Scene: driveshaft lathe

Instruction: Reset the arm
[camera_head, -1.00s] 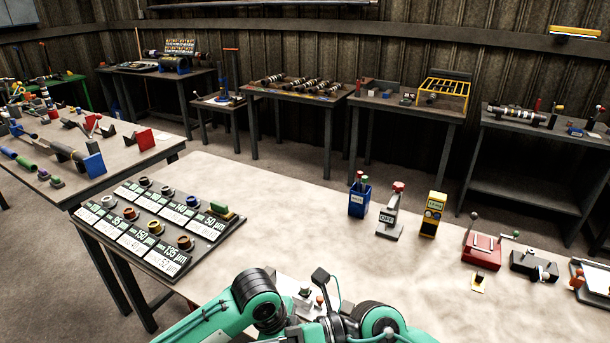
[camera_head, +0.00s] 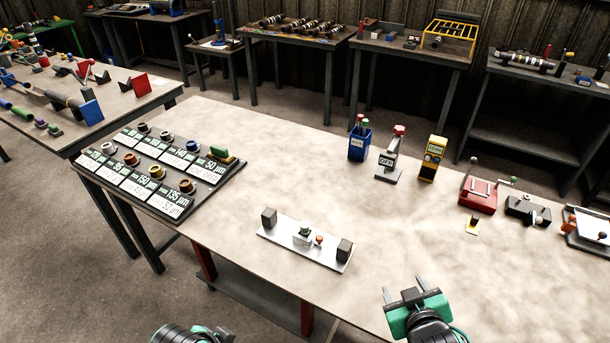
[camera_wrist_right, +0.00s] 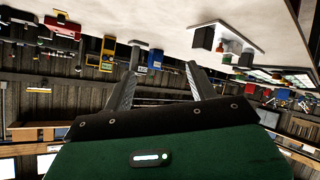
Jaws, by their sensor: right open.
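My right gripper (camera_head: 418,289) is green and black with grey fingers. It is open and empty above the front of the worktable (camera_head: 330,200), at the lower right of the head view. In the right wrist view its two fingers (camera_wrist_right: 160,88) stand apart with nothing between them. The wrist picture is upside down. Part of my left arm (camera_head: 185,336) shows at the bottom edge of the head view; its gripper fingers are not visible.
A white plate with dark end blocks (camera_head: 304,246) lies left of my right gripper. A labelled board with several rings (camera_head: 160,170) is at the left. A blue holder (camera_head: 359,142), a yellow device (camera_head: 432,158) and a red device (camera_head: 478,195) stand farther back. The table's middle is clear.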

